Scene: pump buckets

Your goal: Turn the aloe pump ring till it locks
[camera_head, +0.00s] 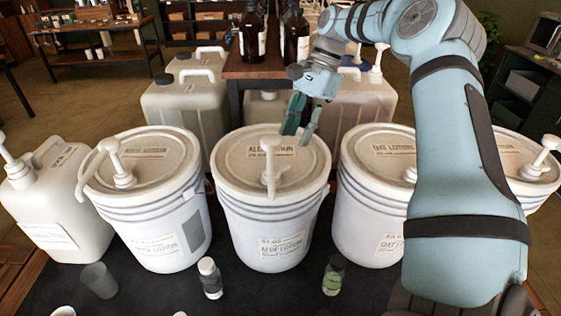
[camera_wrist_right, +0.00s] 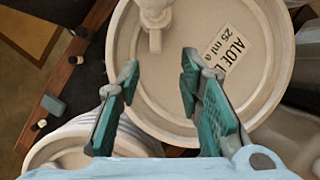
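The aloe lotion bucket (camera_head: 268,218) is white with a labelled lid, in the middle of the head view. Its white pump (camera_head: 269,166) stands upright on the lid; the ring at its base is hard to make out. In the right wrist view the pump (camera_wrist_right: 155,22) is at the top edge, beside the aloe label (camera_wrist_right: 224,56). My right gripper (camera_head: 300,128) is open and empty above the far right part of the lid, apart from the pump. In the wrist view its green fingers (camera_wrist_right: 158,82) are spread over the lid. My left gripper is not in view.
White pump buckets stand close on the left (camera_head: 150,200) and right (camera_head: 372,205). Large jugs and brown bottles (camera_head: 252,35) are behind.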

